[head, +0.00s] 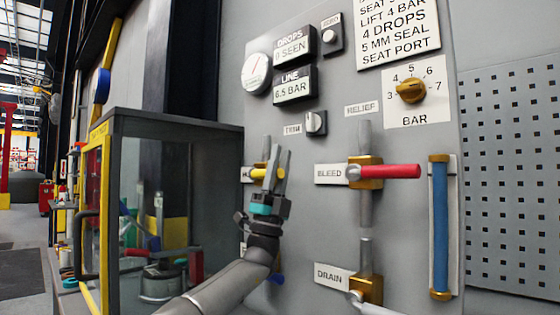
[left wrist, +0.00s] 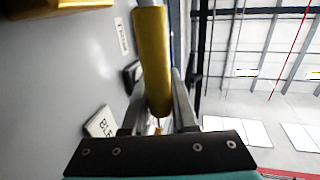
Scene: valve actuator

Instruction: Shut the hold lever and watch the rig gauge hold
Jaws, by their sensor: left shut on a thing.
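The hold lever (head: 262,173) has a yellow handle and sits on a brass valve body on the grey panel, its label partly hidden. Its handle points right, across the vertical pipe. My left gripper (head: 279,163) is at the handle's right end, with its fingers around it. In the left wrist view the yellow handle (left wrist: 152,62) runs between the fingers of the gripper (left wrist: 160,108), which is shut on it. The round white gauge (head: 256,73) has a reddish needle; its figures are too small to read. My right gripper is not in view.
The LINE display (head: 293,86) reads 6.5 BAR; the DROPS display (head: 294,46) appears to read 0 SEEN. The red bleed lever (head: 390,171) sticks out to the right. The drain valve (head: 366,289) is below it. A yellow-framed glass cabinet (head: 180,190) stands close on the left.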

